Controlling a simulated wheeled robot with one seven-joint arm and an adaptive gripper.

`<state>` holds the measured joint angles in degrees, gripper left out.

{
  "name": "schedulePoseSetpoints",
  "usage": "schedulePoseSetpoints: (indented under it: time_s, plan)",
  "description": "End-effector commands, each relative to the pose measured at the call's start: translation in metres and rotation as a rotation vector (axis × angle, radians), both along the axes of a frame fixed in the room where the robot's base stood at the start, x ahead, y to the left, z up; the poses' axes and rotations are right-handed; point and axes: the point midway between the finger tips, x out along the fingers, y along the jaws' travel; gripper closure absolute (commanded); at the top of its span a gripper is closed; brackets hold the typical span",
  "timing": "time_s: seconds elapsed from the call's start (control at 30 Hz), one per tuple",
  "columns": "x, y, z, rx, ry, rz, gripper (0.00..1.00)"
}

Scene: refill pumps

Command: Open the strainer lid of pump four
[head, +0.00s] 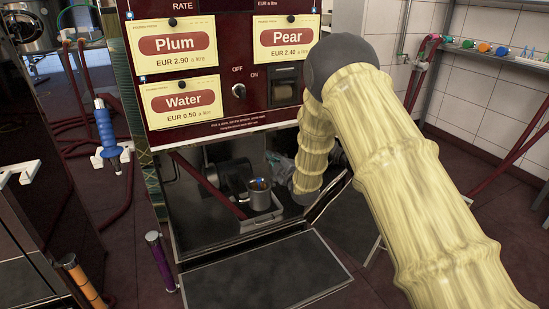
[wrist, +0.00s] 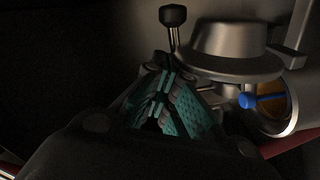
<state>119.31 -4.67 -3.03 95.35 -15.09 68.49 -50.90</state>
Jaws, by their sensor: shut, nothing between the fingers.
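In the wrist view my gripper (wrist: 160,92) has its teal fingers together, with nothing between them. Just beyond the fingertips stands a black knob (wrist: 173,15) on a thin metal rod. Right of it is a grey round metal lid (wrist: 228,42) with a wide rim, which looks seated and level. A blue lever (wrist: 262,98) and an amber round part (wrist: 278,112) are below it at the right. In the head view my arm reaches into the open cabinet and my fingers cannot be made out. A metal pot (head: 261,198) stands inside. No pump number is readable.
The red dispenser front (head: 222,75) carries Plum, Pear and Water labels above the opening. A lowered dark panel (head: 262,272) lies in front of the cabinet. A red hose (head: 205,182) crosses the interior. A blue-handled nozzle (head: 105,128) hangs at the left. The wrist view is dark.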

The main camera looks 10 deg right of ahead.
Motion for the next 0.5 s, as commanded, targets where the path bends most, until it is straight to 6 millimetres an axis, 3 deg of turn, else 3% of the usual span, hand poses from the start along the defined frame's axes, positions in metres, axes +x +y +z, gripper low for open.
schedulePoseSetpoints:
  time_s: [0.17,0.47,0.5]
  plan:
    - [0.000,0.003,0.003,0.000,0.000,0.000,1.00]
    - [0.002,0.032,0.025,0.000,-0.001,-0.003,1.00]
    - [-0.005,0.028,0.022,0.000,0.003,-0.005,1.00]
